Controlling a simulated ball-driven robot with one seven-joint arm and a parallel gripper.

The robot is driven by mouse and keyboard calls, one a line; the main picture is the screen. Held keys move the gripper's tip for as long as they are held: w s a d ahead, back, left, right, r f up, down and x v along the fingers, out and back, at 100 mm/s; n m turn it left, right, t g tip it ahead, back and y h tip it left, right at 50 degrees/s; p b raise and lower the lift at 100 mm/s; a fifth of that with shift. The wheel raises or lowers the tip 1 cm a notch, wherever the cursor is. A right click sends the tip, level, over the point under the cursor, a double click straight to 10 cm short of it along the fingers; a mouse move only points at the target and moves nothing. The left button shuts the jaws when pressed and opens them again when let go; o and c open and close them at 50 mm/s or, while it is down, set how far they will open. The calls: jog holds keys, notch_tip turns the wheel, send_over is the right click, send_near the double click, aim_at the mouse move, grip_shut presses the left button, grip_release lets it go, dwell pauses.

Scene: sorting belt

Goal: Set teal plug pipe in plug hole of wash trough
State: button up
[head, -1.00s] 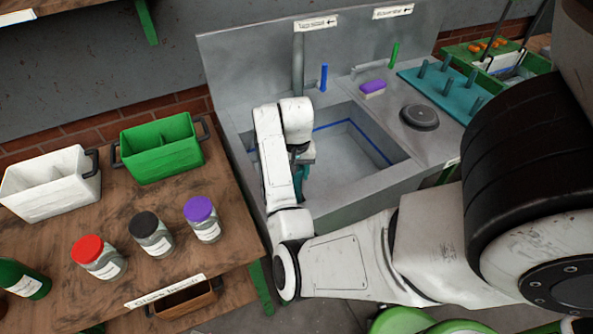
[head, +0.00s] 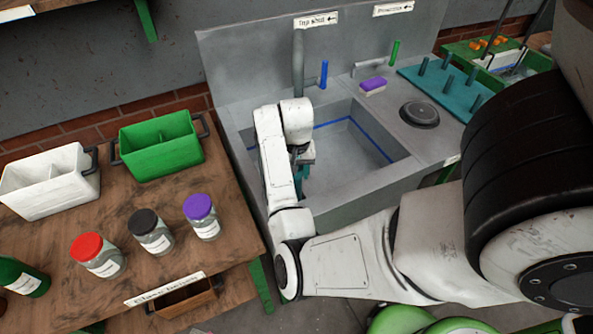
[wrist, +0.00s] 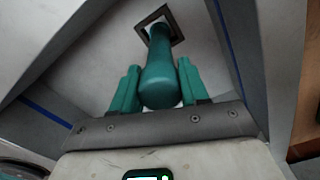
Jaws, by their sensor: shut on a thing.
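The teal plug pipe (wrist: 160,65) is held between the two teal fingers of my gripper (wrist: 157,85) in the wrist view. Its far, narrower end lies over the square dark-rimmed plug hole (wrist: 173,13) in the trough floor. I cannot tell whether that end is inside the hole or above it. In the head view my gripper (head: 302,175) points down inside the left part of the wash trough (head: 385,178). My arm hides the plug hole there, and pipe and fingers are hard to tell apart.
Trough walls stand close around my gripper. A tap (head: 298,62) and blue lever (head: 323,74) rise behind. A purple sponge (head: 373,84), black disc (head: 419,115) and teal peg mat (head: 455,90) lie right. A wooden table (head: 60,215) with jars and bins stands left.

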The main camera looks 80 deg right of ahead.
jog(key=o, duration=1.1)
jog(key=shift+o, duration=0.2)
notch_tip(320, 180, up, 11)
jog(key=p, duration=0.2)
jog(key=shift+f+p, duration=0.1)
jog(key=shift+p, duration=0.25)
